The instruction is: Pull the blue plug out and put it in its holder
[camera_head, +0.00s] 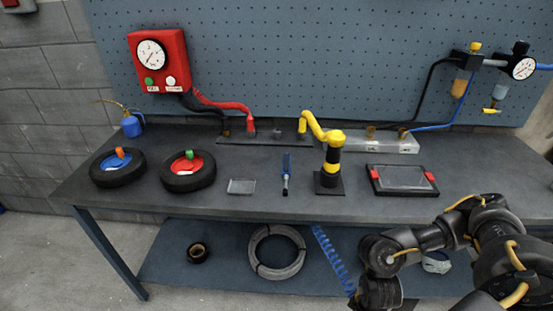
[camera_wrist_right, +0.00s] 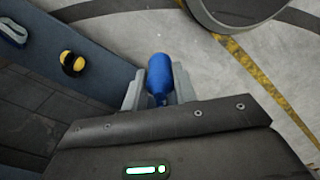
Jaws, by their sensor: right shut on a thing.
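In the right wrist view a blue cylindrical plug (camera_wrist_right: 159,75) sits between the two grey fingers of my right gripper (camera_wrist_right: 160,100), which is shut on it. Its far end points away from the palm, over the floor. In the head view my right arm (camera_head: 395,255) reaches in from the right, low in front of the bench; its fingers and the plug are not clearly seen there. A blue coiled hose (camera_head: 333,262) hangs below the bench front, close to that arm. I cannot tell which fitting is the plug's holder. My left gripper is not in view.
The bench (camera_head: 225,208) carries two wheels (camera_head: 118,180), a black-and-yellow stand (camera_head: 330,185), a framed tray (camera_head: 402,194) and a metal block (camera_head: 350,137) with hoses at the back. A lower shelf (camera_head: 220,280) holds a coil of cable (camera_head: 254,258).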

